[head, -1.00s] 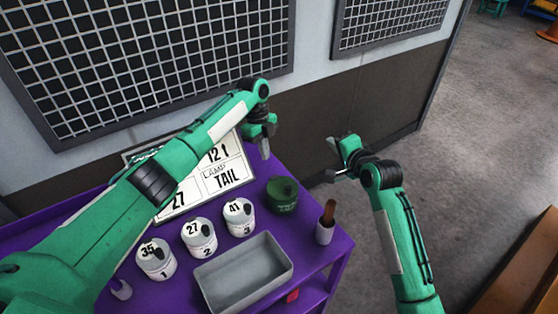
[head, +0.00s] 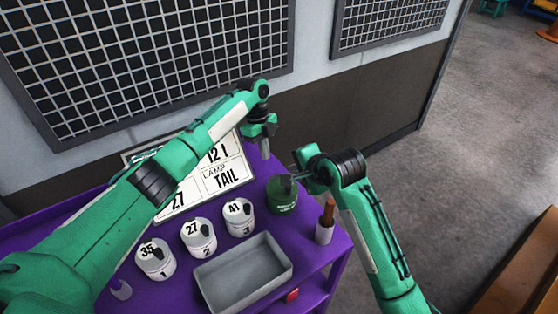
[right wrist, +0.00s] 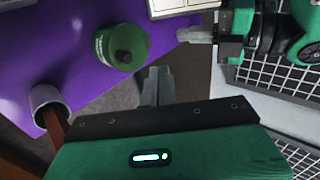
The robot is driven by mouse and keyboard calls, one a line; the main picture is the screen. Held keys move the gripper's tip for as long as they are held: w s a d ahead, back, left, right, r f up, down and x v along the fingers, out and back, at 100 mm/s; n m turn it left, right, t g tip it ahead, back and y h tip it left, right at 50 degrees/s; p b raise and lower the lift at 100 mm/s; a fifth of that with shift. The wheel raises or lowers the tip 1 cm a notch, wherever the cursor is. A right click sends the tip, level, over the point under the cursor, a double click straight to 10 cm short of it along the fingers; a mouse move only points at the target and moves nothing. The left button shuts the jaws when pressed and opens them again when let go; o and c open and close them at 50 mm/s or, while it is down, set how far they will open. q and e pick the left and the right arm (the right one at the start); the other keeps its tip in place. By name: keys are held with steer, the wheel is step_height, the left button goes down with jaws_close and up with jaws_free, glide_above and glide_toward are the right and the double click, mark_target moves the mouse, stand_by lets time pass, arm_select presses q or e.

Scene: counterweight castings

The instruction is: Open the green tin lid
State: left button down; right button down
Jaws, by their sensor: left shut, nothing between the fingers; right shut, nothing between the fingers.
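The green tin (head: 282,197) stands upright at the back right of the purple table, with its lid on and a dark knob on top. In the right wrist view the green tin (right wrist: 122,46) shows from above, up and left of my right gripper (right wrist: 158,85). My right gripper (head: 296,165) is shut and empty, beside the tin's upper right, apart from it in the wrist view. My left gripper (head: 264,152) is shut and empty, pointing down above the table's back edge, behind the tin.
Three white numbered tins (head: 199,237) stand in a row, left of the green tin. A grey tray (head: 283,271) lies in front. A cup (head: 323,234) with a brown handle stands at the right edge. A sign board (head: 235,176) stands at the back.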

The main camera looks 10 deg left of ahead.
steer(key=x, duration=0.5)
steer(key=shift+w+a+f, duration=0.1)
steer(key=shift+w+a, duration=1.4)
steer(key=shift+a, duration=0.05)
arm_select(q)
steer(key=c, duration=1.3)
jaws_free()
